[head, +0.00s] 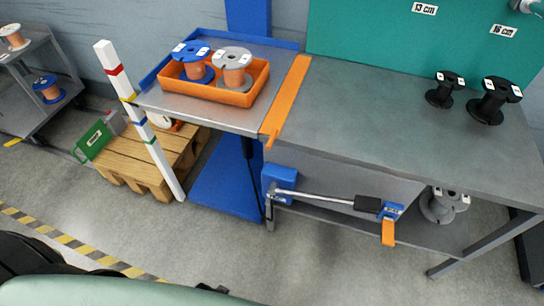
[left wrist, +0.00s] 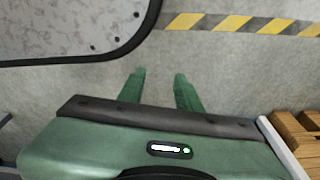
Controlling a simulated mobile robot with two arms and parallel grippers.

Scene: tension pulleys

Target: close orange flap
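A long orange strip (head: 288,95), which looks like the orange flap, lies along the seam between the blue-edged table and the grey bench in the head view. Its near end bends down over the front edge. Whether it is hinged open or flat I cannot tell. A smaller orange piece (head: 388,232) hangs from a blue bracket on the lever under the bench. My left gripper (left wrist: 159,75) shows in the left wrist view with its two green fingers apart and nothing between them, above bare floor. No gripper shows in the head view, and my right gripper is not seen.
The blue-edged table (head: 185,105) bears an orange tray (head: 240,99) with two spools. The grey bench (head: 400,120) holds two black spools. A white striped post (head: 140,120) and a wooden pallet (head: 125,158) stand left. The floor in front (head: 200,235) is clear.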

